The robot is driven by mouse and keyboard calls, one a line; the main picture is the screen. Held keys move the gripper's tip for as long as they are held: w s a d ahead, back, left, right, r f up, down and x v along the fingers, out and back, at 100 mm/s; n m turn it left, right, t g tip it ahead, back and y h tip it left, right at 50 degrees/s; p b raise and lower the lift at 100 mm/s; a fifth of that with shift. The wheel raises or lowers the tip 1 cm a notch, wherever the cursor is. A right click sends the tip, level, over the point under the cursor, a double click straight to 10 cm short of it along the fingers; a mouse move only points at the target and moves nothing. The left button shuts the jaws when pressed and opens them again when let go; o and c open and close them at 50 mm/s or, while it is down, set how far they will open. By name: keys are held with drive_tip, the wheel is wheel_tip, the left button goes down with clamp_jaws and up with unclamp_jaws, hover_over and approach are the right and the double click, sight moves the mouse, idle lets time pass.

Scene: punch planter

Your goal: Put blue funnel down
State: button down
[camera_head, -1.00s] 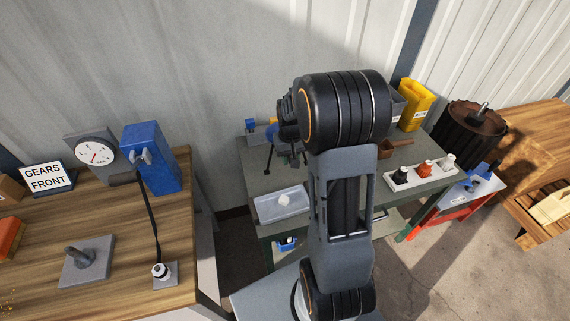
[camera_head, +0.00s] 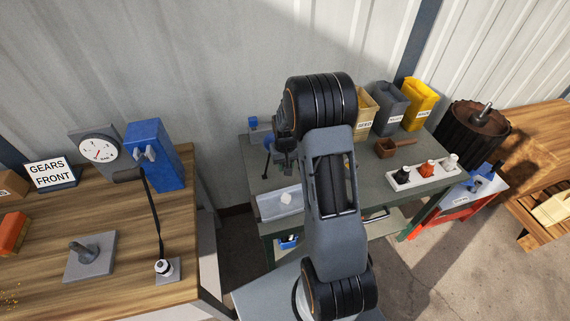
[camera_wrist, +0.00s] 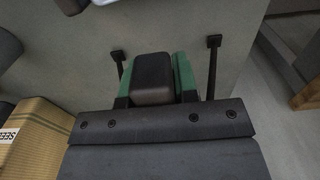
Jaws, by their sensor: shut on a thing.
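My gripper (camera_head: 284,158) is over the left part of the green workbench (camera_head: 394,217), mostly hidden behind my arm in the head view. A small dark blue patch (camera_head: 268,141) shows at its left; this may be part of the blue funnel, which is otherwise hidden. In the wrist view my gripper (camera_wrist: 155,78) points down at the bench top, with green pieces on both sides of a dark rounded block. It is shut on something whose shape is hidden.
Seed bag (camera_head: 364,112), grey bin (camera_head: 391,102) and yellow bin (camera_head: 418,104) stand at the back. A brown scoop (camera_head: 387,148) and a white rack (camera_head: 424,179) are on the right. Bare bench top lies between them.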

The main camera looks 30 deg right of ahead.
drive_tip(key=shift+f, duration=0.1)
drive_tip(key=c, duration=0.9)
unclamp_jaws()
wheel_tip(320, 180, up, 12)
drive_tip(key=shift+f, duration=0.1)
drive_tip(key=s+a+r+t, duration=0.1)
drive_tip(key=s+a+r, duration=0.1)
drive_tip(key=s, duration=0.4)
drive_tip(key=s+a+r+n+t, duration=0.1)
drive_tip(key=s+a+r, duration=0.2)
drive_tip(key=s+a, duration=0.2)
drive_tip(key=s+a+r+n+t, duration=0.1)
drive_tip(key=s+a+r, duration=0.2)
drive_tip(key=s, duration=0.4)
drive_tip(key=shift+s+a, duration=0.15)
drive_tip(key=shift+a, duration=0.6)
